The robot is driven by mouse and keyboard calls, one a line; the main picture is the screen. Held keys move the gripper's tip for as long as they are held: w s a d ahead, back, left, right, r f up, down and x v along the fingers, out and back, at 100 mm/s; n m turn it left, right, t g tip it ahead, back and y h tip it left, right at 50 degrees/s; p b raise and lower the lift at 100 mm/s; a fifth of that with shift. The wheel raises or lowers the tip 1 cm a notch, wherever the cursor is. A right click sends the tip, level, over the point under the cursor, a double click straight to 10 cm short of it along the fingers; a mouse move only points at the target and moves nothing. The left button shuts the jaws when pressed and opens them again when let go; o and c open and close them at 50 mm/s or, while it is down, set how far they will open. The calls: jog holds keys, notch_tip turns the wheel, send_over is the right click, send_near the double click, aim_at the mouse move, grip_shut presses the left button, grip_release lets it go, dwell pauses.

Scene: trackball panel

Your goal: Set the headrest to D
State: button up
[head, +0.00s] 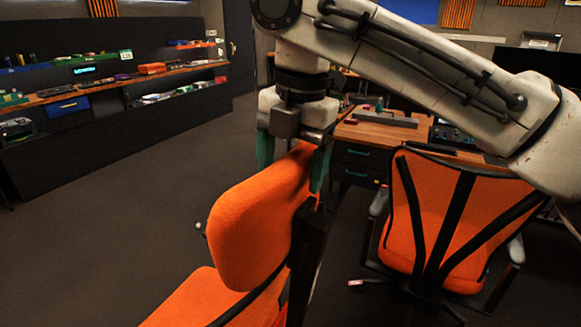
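The orange headrest (252,222) is the upper padded piece on the near chair, facing left and seen at an angle. Its black support (307,262) runs down its right side. My gripper (292,165) points down at its upper right edge. The two teal fingers are spread wide, one on each side of that edge, and the orange top shows between them. I cannot tell whether either finger touches it. The lower ends of the fingers are partly hidden. No letter marks, D included, can be made out on the chair.
A second orange chair (435,220) with black straps stands close on the right. A wooden desk (385,136) with drawers is behind. A dark shelf wall (110,100) with colourful items lines the left. The floor (120,205) at left is clear.

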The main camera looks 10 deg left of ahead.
jog(key=shift+f, duration=0.35)
jog(key=shift+c, duration=0.2)
